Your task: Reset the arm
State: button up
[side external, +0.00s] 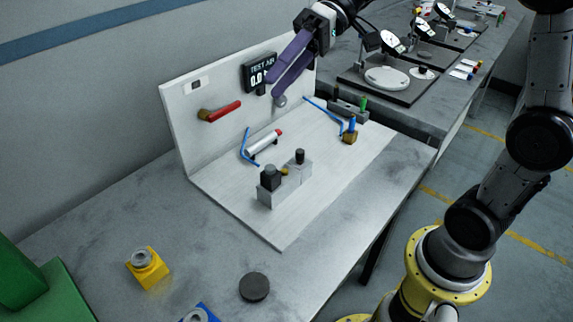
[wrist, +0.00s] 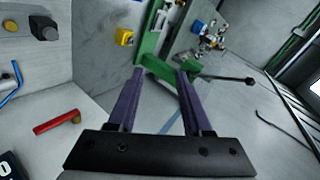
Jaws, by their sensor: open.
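My gripper (side external: 283,68) is raised in front of the upright white panel, near the display reading "TEST AIR 0.0" (side external: 259,73). Its two purple fingers are apart with nothing between them. In the wrist view my gripper (wrist: 159,72) shows both fingers spread, with a green machine visible beyond them. The fingers look clear of the panel, though the side view does not show the exact gap to the display.
The white panel (side external: 180,110) carries a red-handled valve (side external: 222,111). Its base board holds a grey block with black knobs (side external: 270,179), a cylinder (side external: 264,143) and blue tubes. A yellow block (side external: 148,268) and a dark disc (side external: 254,287) sit on the bench's near part.

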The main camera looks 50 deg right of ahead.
jog(key=s+d+f+t+h, duration=0.1)
jog(key=s+f+h, duration=0.15)
jog(key=s, duration=0.45)
jog(key=s+f+t+h, duration=0.1)
jog(key=s+h, duration=0.3)
jog(key=s, duration=0.4)
jog(key=s+d+f+m+t+h, duration=0.2)
jog(key=s+d+f+h, duration=0.1)
jog(key=d+f+h, duration=0.2)
jog(key=d+f, duration=0.2)
jog(key=d, duration=0.2)
jog(key=shift+s+d+m+t, duration=0.15)
jog(key=shift+d+m+t, duration=0.15)
jog(key=shift+d, duration=0.1)
